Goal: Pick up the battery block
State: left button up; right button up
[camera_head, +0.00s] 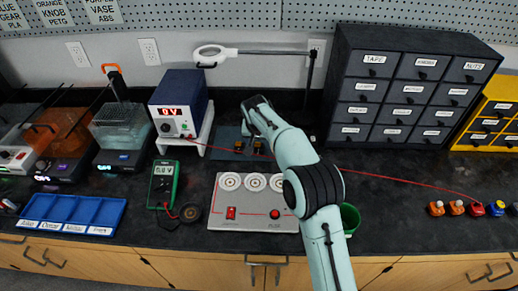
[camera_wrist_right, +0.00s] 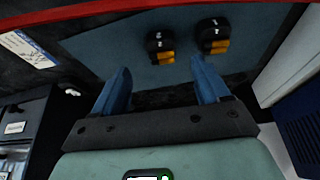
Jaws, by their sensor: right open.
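Two small black blocks with orange parts (camera_head: 238,145) lie side by side on a blue-grey mat (camera_head: 222,135) in the head view. In the right wrist view they are a left block (camera_wrist_right: 160,46) and a right block (camera_wrist_right: 213,35). No readable label marks either as the battery block, so I cannot tell whether one is it. My right gripper (camera_wrist_right: 158,75) is open, its two blue fingers apart over the mat with nothing between them. Both blocks show beyond its fingertips. In the head view its fingers are hidden by my arm. My left gripper is out of view.
A red wire (camera_head: 397,179) crosses the bench and the wrist view's top edge. A power supply (camera_head: 180,103) on a white stand is left of the mat. A grey panel (camera_head: 225,200) stands in front, black drawers (camera_head: 343,88) at right. Small coloured parts (camera_head: 457,207) line the far right.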

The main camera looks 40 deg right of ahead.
aim_at(259, 145)
jog(key=x, duration=0.4)
jog(key=shift+w+f, duration=0.2)
jog(key=shift+f, duration=0.1)
jog(key=c, duration=1.2)
jog(key=shift+o, duration=0.2)
jog(key=shift+r, duration=0.1)
